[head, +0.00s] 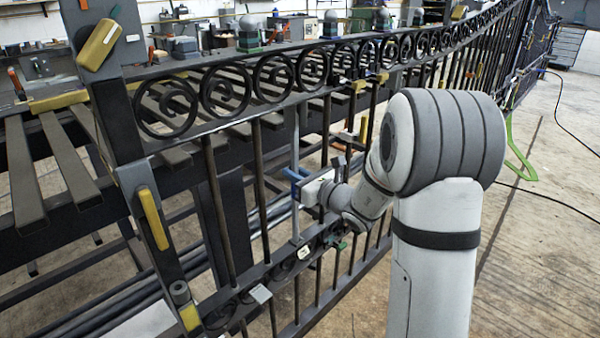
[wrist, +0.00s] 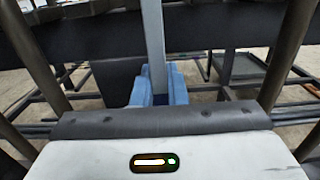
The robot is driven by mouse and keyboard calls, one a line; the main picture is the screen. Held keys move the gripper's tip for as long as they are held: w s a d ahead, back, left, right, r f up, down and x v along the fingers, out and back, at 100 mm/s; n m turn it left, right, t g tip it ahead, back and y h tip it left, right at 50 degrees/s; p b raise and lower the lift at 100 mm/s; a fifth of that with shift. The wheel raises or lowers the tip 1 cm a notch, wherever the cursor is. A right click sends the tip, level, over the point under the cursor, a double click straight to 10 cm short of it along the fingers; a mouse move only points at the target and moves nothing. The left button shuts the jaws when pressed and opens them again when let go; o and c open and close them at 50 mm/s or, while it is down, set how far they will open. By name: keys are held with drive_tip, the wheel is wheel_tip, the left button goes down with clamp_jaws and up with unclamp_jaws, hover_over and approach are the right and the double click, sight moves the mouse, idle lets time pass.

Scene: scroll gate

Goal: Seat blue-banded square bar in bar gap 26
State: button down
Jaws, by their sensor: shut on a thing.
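The square bar (head: 295,216) is pale grey and stands about upright in the head view, between two dark gate bars. Its top is near the rail under the scrolls and its foot near the lower rail. I cannot tell whether either end is seated. My gripper (head: 293,178) has blue fingers shut around the bar near its middle. In the wrist view the bar (wrist: 153,40) rises between the blue fingers (wrist: 158,92). The blue band is not clearly told apart from the fingers. The gate (head: 258,185) has dark bars on both sides of the gripper.
A scroll row (head: 275,80) runs along the gate's top. Yellow-handled clamps (head: 100,45) sit on the left post and rails. Dark bars flank my gripper closely in the wrist view. A slatted bench (head: 40,170) lies behind the gate. Open floor (head: 550,240) is at the right.

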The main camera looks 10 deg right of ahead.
drive_tip(key=shift+f, duration=0.1)
drive_tip(key=c, duration=1.4)
unclamp_jaws()
drive_tip(key=shift+o, duration=0.2)
drive_tip(key=p+v, duration=0.1)
drive_tip(key=v, duration=0.6)
drive_tip(key=shift+s+d+p, duration=0.25)
drive_tip(key=shift+s+p, duration=0.05)
